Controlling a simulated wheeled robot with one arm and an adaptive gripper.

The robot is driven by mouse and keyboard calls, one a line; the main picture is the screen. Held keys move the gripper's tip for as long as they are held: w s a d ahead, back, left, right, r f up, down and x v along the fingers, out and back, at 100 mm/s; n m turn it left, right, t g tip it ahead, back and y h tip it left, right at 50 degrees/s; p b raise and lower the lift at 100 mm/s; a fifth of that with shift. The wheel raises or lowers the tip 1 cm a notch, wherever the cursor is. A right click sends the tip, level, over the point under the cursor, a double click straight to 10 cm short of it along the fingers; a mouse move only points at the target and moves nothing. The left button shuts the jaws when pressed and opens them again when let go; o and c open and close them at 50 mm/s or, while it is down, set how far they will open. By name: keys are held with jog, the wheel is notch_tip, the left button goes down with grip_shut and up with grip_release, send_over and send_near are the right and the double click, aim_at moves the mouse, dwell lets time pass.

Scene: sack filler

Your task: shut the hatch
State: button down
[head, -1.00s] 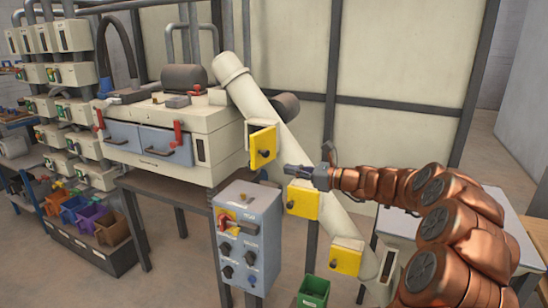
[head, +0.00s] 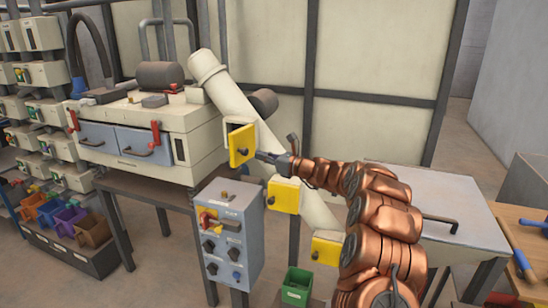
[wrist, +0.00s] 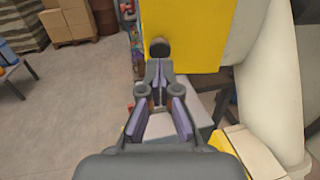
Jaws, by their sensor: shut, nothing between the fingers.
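The upper yellow hatch (head: 241,139) on the slanted cream chute (head: 222,84) stands swung out from its frame, ajar. Two more yellow hatches, the middle one (head: 284,194) and the lower one (head: 326,250), lie flat against the chute. My gripper (head: 264,156) is shut and empty, at the right side of the upper hatch. In the wrist view the yellow panel (wrist: 190,30) fills the top middle, and a dark round knob (wrist: 160,47) sits just beyond my fingertips. I cannot tell whether they touch it.
A grey control box (head: 229,235) stands below and left of the chute. A green bin (head: 297,287) is beneath the lower hatch. A cream machine (head: 137,132) with red handles stands left. A grey-topped table (head: 455,205) is at right.

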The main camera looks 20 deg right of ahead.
aim_at(247, 153)
jog(key=shift+p+x, duration=0.5)
jog(key=shift+x, duration=1.35)
jog(key=shift+a+f+b, duration=0.15)
jog(key=shift+f+b, duration=0.05)
jog(key=shift+b, duration=0.4)
